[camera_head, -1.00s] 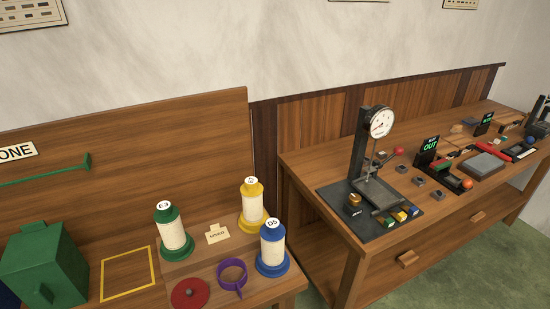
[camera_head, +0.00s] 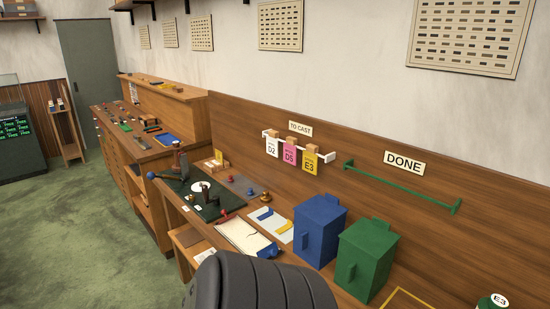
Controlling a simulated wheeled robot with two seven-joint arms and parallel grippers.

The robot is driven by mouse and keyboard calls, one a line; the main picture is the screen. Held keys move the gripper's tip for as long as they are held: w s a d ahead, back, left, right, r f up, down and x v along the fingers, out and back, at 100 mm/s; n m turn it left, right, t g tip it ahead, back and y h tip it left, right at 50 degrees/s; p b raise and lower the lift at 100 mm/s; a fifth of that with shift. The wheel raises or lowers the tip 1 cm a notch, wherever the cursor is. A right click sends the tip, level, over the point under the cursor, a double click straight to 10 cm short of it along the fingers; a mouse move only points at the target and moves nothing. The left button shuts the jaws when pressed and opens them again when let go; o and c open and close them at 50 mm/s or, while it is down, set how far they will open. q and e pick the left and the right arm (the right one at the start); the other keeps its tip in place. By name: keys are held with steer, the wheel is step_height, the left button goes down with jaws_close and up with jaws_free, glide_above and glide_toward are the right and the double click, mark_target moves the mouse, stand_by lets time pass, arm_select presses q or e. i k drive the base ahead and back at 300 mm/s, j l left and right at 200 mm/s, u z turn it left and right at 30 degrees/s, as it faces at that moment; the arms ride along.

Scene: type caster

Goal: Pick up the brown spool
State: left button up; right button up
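I see no brown spool that I can make out in this view. A green spool top labelled E3 (camera_head: 493,302) shows at the bottom right corner, cut off by the frame edge. A small brass-coloured round piece (camera_head: 265,198) sits on the bench; it is too small to tell what it is. Neither of my grippers is in view.
A blue box (camera_head: 319,230) and a green box (camera_head: 366,258) stand on the bench. Cards hang on a white rack (camera_head: 327,157) beside a green rail (camera_head: 402,188). A dark ribbed shape (camera_head: 250,285) blocks the bottom middle. Green floor (camera_head: 90,220) is open at left.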

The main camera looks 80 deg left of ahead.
mark_target(176, 147)
steer(key=u, duration=3.3)
steer(key=z, duration=0.45)
steer(key=i+j+z, duration=0.15)
steer(key=j+z, duration=0.3)
steer(key=i+j+z, duration=0.1)
steer(key=j+z, duration=0.65)
steer(key=z, duration=0.15)
steer(key=j+z, duration=0.45)
